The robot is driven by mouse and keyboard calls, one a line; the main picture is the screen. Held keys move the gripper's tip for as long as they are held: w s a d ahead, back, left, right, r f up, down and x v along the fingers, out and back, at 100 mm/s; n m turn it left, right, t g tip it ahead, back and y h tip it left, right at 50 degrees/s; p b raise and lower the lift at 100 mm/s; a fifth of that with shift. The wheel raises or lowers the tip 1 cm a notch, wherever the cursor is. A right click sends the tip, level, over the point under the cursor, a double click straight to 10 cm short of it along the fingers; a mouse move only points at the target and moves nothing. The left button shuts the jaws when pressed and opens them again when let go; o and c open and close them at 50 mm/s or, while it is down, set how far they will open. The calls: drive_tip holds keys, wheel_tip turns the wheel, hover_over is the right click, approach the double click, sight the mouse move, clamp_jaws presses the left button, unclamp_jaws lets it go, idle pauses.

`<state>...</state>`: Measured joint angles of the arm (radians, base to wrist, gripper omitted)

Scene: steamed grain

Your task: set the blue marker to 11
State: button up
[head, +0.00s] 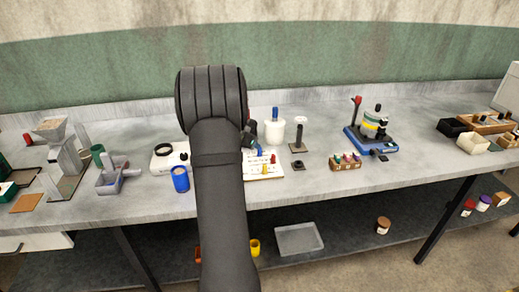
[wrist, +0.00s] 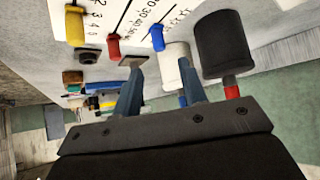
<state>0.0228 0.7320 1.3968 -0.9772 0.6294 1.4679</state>
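A white card with printed number scales (wrist: 112,14) lies on the bench and bears three small markers. The blue marker (wrist: 157,38) stands on the right-hand scale in the wrist view, beyond my fingertips. A red marker (wrist: 113,46) and a yellow marker (wrist: 75,27) stand on the other scales. My gripper (wrist: 161,64) is open, with nothing between its fingertips that I can see it touch. In the head view the card (head: 250,176) is partly hidden by my arm; the blue marker (head: 261,153) shows right of it. The number beside the blue marker is unreadable.
A white jar with a blue knob (head: 274,132) stands behind the card, and a black cylinder with a red end (wrist: 222,45) is close to my gripper in the wrist view. A blue jar (head: 181,180) stands left of my arm. A rack of small bottles (head: 345,163) is to the right.

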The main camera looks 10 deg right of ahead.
sight(260, 152)
drive_tip(key=x, duration=0.8)
drive_tip(key=shift+w+d+f, duration=0.15)
drive_tip(key=shift+f, duration=0.05)
clamp_jaws()
